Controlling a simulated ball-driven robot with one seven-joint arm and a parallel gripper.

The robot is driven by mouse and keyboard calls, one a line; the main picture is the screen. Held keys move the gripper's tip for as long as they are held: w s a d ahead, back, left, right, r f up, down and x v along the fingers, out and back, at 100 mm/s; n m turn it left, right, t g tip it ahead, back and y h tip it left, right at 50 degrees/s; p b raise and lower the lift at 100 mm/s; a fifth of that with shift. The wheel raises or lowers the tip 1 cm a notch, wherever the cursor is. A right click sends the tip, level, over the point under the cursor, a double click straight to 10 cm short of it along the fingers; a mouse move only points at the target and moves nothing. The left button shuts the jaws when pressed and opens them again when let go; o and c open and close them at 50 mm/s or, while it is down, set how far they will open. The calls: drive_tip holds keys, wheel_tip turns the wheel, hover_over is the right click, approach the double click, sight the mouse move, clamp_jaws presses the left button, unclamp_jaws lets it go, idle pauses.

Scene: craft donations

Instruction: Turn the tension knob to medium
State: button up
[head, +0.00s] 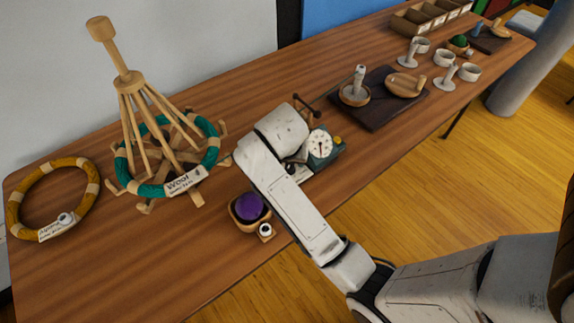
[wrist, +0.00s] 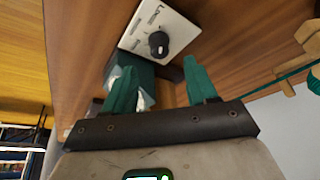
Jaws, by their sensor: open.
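The tension knob (wrist: 158,42) is a small black dial on a white plate (wrist: 150,28) with printed marks too small to read. The plate lies on a teal device, which shows in the head view (head: 332,158) with a round white gauge (head: 320,146) and is partly hidden by my arm. My gripper (wrist: 158,68) has green fingers that are apart, with nothing between them. In the wrist view the knob sits just beyond the fingertips, between their lines, apart from both. I cannot tell which setting it points to. In the head view my gripper is hidden behind my arm.
A wooden yarn swift with a teal skein (head: 150,189) stands left of my arm. A purple ball (head: 250,206) sits in a wooden holder close to the arm. A mustard skein (head: 85,205) lies far left. A dark board (head: 375,112) with bowls is to the right.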

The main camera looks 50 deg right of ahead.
drive_tip(key=x, duration=0.6)
drive_tip(key=shift+d+f, duration=0.15)
drive_tip(key=shift+f, duration=0.2)
drive_tip(key=shift+c, duration=0.4)
drive_tip(key=c, duration=0.9)
